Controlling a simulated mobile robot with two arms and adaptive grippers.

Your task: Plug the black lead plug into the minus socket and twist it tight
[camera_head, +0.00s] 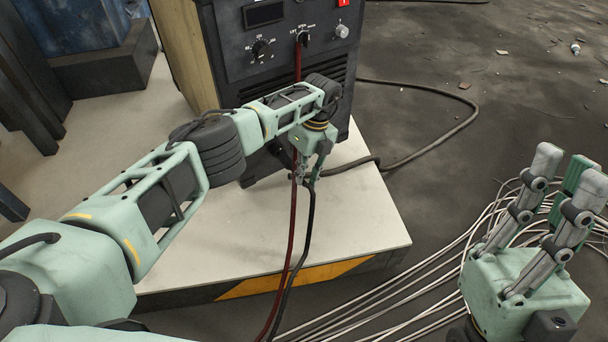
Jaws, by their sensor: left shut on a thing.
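My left gripper (308,177) is shut at the front of the dark welding machine (228,60), low in front of its panel. A black lead (309,215) hangs down from its fingertips. The plug at the lead's end is mostly hidden by the fingers, and I cannot tell whether it touches a socket. The minus socket is not discernible; my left arm covers the lower front of the machine. My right gripper (562,175) is at the far right, empty, with its fingers pointing up and apart, well away from the machine.
A red lead (291,235) runs from the panel down past the black lead. The machine stands on a pale platform (365,225) with a yellow and black edge. A dark cable (450,125) and several pale wires (400,290) lie on the floor. Debris is scattered at upper right.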

